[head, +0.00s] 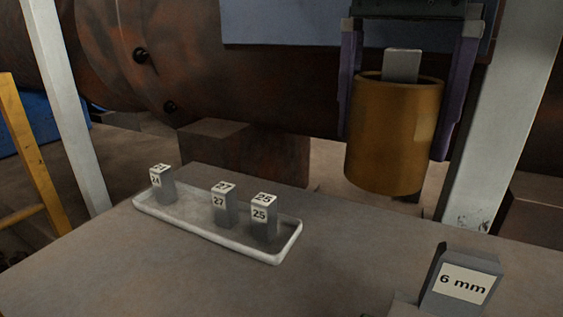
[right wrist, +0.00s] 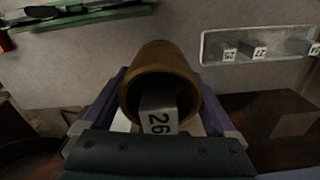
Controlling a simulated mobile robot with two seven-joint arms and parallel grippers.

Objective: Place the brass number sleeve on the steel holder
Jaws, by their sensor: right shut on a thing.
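The brass sleeve (head: 393,140) is a thick cylinder, held upright in the air beyond the table's far right edge. My right gripper (head: 395,138) is shut on it, one purple finger on each side. A grey steel block (head: 403,64) sticks up out of the sleeve's open top. In the right wrist view the block (right wrist: 158,118) reads 26 and sits inside the sleeve (right wrist: 161,57). A grey stand labelled "6 mm" (head: 463,284) is at the table's front right; I cannot tell whether it is the steel holder. My left gripper is not in view.
A pale tray (head: 200,232) on the table (head: 120,270) holds three numbered blocks, 24, 27 and 25. Bare table lies between tray and stand. A white post (head: 495,130) rises right of the sleeve. A green strip (right wrist: 80,17) lies top left in the wrist view.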

